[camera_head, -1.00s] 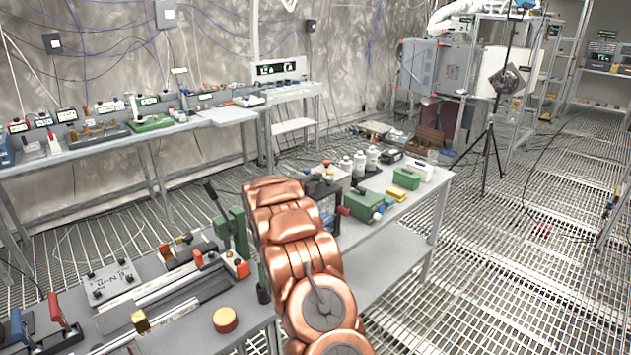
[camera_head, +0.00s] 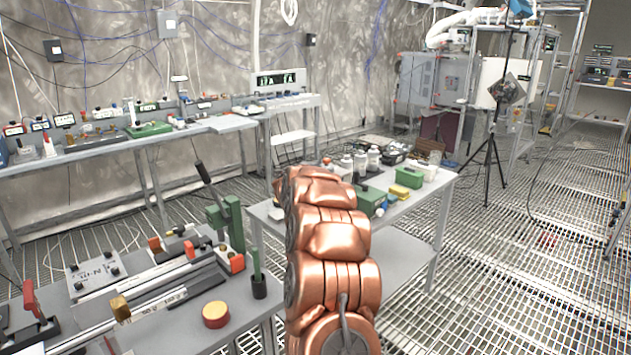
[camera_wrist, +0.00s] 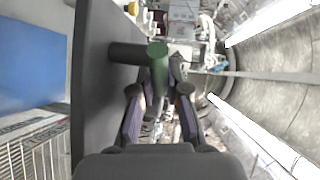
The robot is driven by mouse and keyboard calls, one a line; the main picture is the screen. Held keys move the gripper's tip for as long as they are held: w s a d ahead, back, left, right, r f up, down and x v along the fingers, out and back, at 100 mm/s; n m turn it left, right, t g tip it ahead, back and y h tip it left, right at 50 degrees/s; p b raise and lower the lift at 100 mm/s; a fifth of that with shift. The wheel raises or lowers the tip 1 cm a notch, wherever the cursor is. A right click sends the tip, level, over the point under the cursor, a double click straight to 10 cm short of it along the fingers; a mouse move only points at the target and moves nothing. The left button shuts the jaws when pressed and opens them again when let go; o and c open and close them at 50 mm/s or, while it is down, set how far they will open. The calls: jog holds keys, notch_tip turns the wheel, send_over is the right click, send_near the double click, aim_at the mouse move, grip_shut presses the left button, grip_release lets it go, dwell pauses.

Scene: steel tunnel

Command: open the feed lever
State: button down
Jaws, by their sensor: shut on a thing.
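In the wrist view, my gripper (camera_wrist: 159,92) is shut on a green, round-ended bar (camera_wrist: 157,62), which I take to be the feed lever. A thick black cylinder (camera_wrist: 126,53) meets the bar from the left, beside a dark grey flat surface (camera_wrist: 92,100). The two fingers lie on either side of the bar's near end. In the head view, my copper arm hides the gripper. A green rod in a black base (camera_head: 259,287) stands at the bench corner left of the arm; I cannot tell if it is the held bar.
A green bracket with a black-handled lever (camera_head: 212,186) stands on the near bench (camera_head: 190,338), among rails and a red-and-gold button (camera_head: 215,314). A second bench behind my arm holds bottles and a green box (camera_head: 369,199). A tripod (camera_head: 490,170) stands right on open grating.

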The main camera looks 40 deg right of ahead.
jog(key=shift+w+d+f+n+t+y+b, duration=0.15)
jog(key=shift+n+t+y+b, duration=0.5)
jog(key=shift+b, duration=0.5)
jog(key=shift+w+f+n+t+y+b, duration=0.1)
jog(key=shift+w+n+t+y+b, duration=0.1)
jog(key=shift+n+t+y+b, duration=0.7)
jog(key=shift+w+d+f+n+t+y+b, duration=0.15)
jog(key=shift+n+t+y+b, duration=0.15)
jog(key=shift+b, duration=1.1)
jog(key=shift+w+r+n+t+y+b, duration=0.1)
jog(key=shift+w+n+t+y+b, duration=0.05)
jog(key=shift+n+t+y+b, duration=0.4)
jog(key=shift+w+r+n+t+y+b, duration=0.15)
jog(key=shift+n+t+y+b, duration=0.15)
jog(key=shift+n+y+b, duration=0.3)
jog(key=shift+w+f+n+y+b, duration=0.1)
jog(key=shift+w+n+y+b, duration=0.05)
jog(key=shift+n+y+b, duration=0.2)
jog(key=shift+y, duration=0.25)
jog(key=c, duration=1.4)
grip_release()
jog(key=shift+w, duration=0.1)
jog(key=shift+r+t, duration=0.2)
jog(key=shift+t, duration=0.1)
